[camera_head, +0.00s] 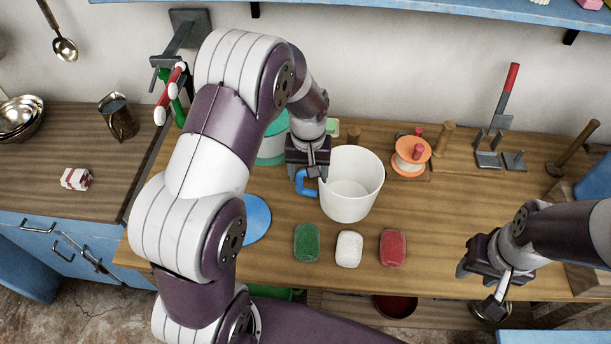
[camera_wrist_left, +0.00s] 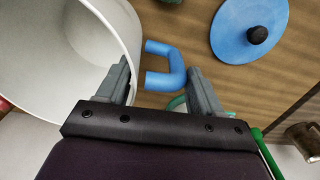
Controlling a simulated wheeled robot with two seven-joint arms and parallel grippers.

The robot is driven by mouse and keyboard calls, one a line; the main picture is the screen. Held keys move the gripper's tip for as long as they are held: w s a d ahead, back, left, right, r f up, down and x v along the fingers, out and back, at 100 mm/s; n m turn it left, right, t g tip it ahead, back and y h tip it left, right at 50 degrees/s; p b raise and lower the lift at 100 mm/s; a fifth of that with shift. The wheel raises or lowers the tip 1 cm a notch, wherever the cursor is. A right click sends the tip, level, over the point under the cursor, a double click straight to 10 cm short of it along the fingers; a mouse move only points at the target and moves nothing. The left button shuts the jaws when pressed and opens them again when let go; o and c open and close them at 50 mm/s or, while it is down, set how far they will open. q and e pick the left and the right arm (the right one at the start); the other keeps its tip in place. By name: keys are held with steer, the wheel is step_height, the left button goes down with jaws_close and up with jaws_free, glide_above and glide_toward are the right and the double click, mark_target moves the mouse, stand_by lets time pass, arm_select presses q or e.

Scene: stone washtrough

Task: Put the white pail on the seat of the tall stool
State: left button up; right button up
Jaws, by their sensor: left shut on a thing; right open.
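The white pail (camera_head: 349,203) is upright over the middle of the wooden worktop, open side up and apparently empty. I cannot tell if its base touches the wood. Its blue handle (camera_head: 305,184) points left. My left gripper (camera_head: 308,172) is shut on the pail at this handle. In the left wrist view, the fingers (camera_wrist_left: 163,85) stand on either side of the blue handle (camera_wrist_left: 180,68), beside the pail wall (camera_wrist_left: 122,25). My right gripper (camera_head: 480,285) is open and empty over the worktop's front right. I cannot make out the tall stool with certainty.
Green (camera_head: 306,243), white (camera_head: 349,249) and red (camera_head: 392,248) blocks lie just in front of the pail. A blue lid (camera_head: 257,218) lies left, an orange-and-white spool (camera_head: 410,153) behind right. Metal stands (camera_head: 488,158) and wooden pegs (camera_head: 572,148) rise at the back right.

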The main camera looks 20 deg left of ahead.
arm_select(q)
steer(key=a+f+p, duration=0.1)
steer(key=a+f, duration=0.2)
steer(key=f, duration=0.3)
steer(key=shift+w+a+f, duration=0.25)
steer(key=shift+w, duration=0.1)
arm_select(e)
steer(key=shift+w+r, duration=0.4)
steer(key=shift+r, duration=0.25)
arm_select(q)
steer(key=shift+f, duration=0.1)
arm_select(e)
steer(key=shift+f, duration=0.1)
arm_select(q)
steer(key=o, duration=1.5)
